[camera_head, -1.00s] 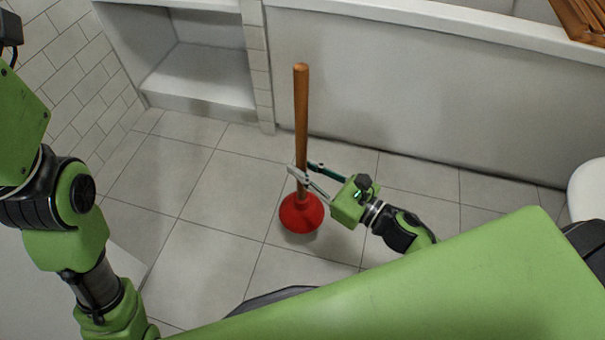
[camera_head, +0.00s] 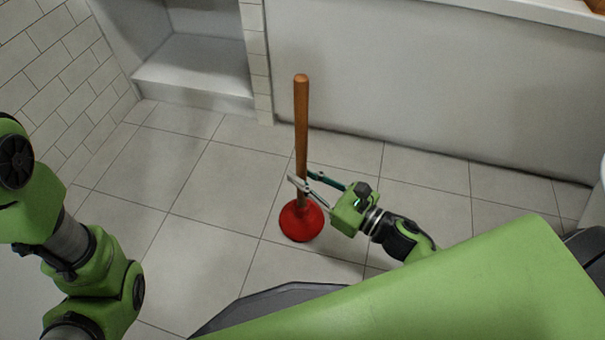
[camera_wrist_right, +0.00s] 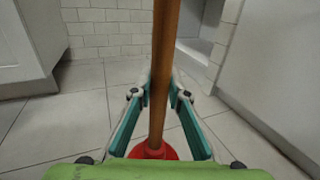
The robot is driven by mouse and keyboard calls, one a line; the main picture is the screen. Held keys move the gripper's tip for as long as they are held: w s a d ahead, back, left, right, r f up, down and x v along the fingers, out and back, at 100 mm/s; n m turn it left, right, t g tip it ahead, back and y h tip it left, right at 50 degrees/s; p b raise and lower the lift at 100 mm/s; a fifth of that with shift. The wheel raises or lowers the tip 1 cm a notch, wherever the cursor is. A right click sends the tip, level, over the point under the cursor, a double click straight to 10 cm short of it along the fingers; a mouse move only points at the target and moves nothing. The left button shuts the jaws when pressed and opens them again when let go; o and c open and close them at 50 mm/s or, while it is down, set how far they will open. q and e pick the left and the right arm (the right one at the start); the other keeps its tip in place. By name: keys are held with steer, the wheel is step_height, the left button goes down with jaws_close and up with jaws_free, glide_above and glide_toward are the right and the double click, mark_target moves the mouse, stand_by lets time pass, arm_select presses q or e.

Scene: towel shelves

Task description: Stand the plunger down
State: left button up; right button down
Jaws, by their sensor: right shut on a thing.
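The plunger has a wooden handle (camera_head: 301,115) and a red rubber cup (camera_head: 301,222). It is upright, with the cup low at the tiled floor; I cannot tell whether the cup touches the floor. My right gripper (camera_head: 302,183) is around the lower handle, just above the cup, and shut on it. In the right wrist view the handle (camera_wrist_right: 164,60) runs up between the two fingers, and part of the red cup (camera_wrist_right: 153,151) shows below. My left arm is at the left of the head view, but its gripper is out of view.
A white wall panel (camera_head: 400,90) stands behind the plunger. A recessed shelf (camera_head: 190,70) is at the back left, beside a tiled wall (camera_head: 50,80). Grey floor tiles (camera_head: 215,185) to the left of the plunger are clear. A white rounded object (camera_head: 598,205) is at the right edge.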

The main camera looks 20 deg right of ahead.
steer(key=shift+f+b, duration=0.4)
steer(key=shift+f, duration=0.15)
stand_by(0.4)
steer(key=c, duration=1.9)
jaws_free()
steer(key=shift+f, duration=0.1)
steer(key=v, duration=1.2)
steer(key=shift+s, duration=0.1)
